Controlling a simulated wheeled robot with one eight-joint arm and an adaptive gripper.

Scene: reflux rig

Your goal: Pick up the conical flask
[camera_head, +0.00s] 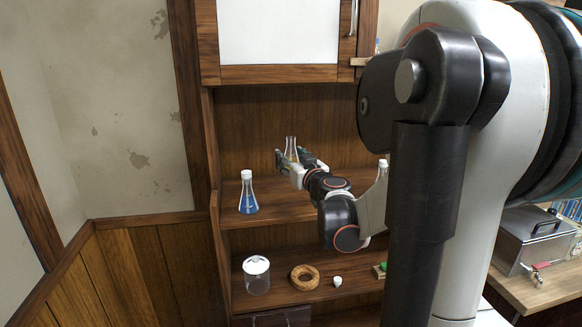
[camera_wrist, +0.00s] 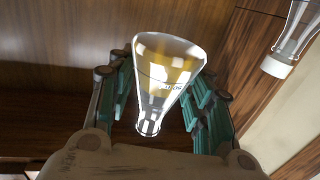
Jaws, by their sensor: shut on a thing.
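The conical flask (camera_head: 291,145) is clear glass, with its narrow neck up in the head view. It also shows in the wrist view (camera_wrist: 168,75), wide end toward the top of the picture, with an amber tint and small print on its side. My gripper (camera_head: 297,157) reaches into the shelf unit from the right and is shut on the flask. In the wrist view the teal-padded fingers of my gripper (camera_wrist: 163,88) stand on both sides of it. In the head view the fingers hide part of its lower body, and I cannot tell its exact clearance from the shelf.
A blue-filled flask with a white cap (camera_head: 249,195) stands on the upper shelf, left of my gripper. Below are a lidded jar (camera_head: 257,278), a cork ring (camera_head: 305,277) and a small white piece (camera_head: 337,281). A cabinet (camera_head: 278,74) hangs above.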

